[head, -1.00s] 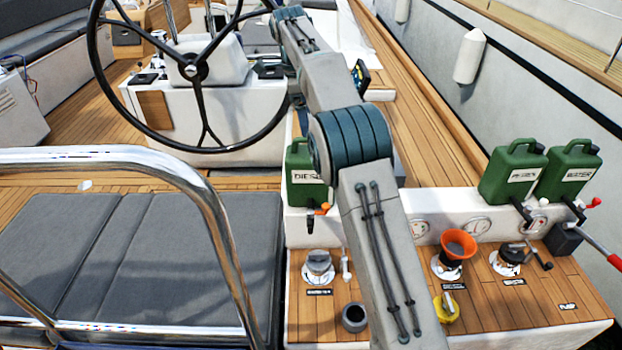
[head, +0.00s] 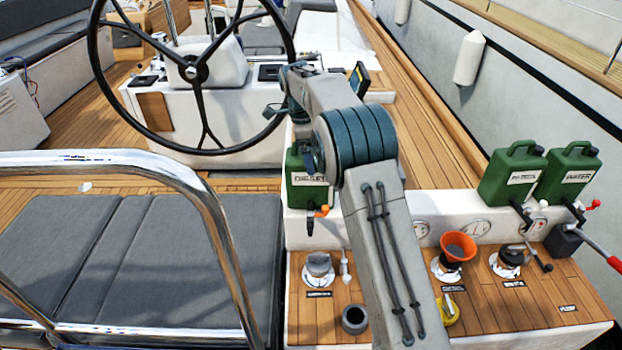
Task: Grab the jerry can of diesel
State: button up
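The green jerry can labelled DIESEL (head: 304,190) stands upright on the white ledge, left of my arm's elbow. Its top and right side are partly hidden by my arm. My gripper (head: 307,154) is at the far end of the bent arm, pointing down around the top of this can. It is small and mostly hidden behind my arm links, so I cannot tell its finger opening or whether it touches the can.
Two more green cans, one labelled WATER (head: 568,175) and a neighbour (head: 511,175), stand at the ledge's right. An orange funnel (head: 457,246) sits on the wooden deck in front. The steering wheel (head: 190,70) and chrome rail (head: 205,195) are at left.

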jog(key=c, duration=1.9)
jog(key=shift+r, duration=0.1)
jog(key=shift+c, duration=0.5)
jog(key=shift+w+r, duration=0.1)
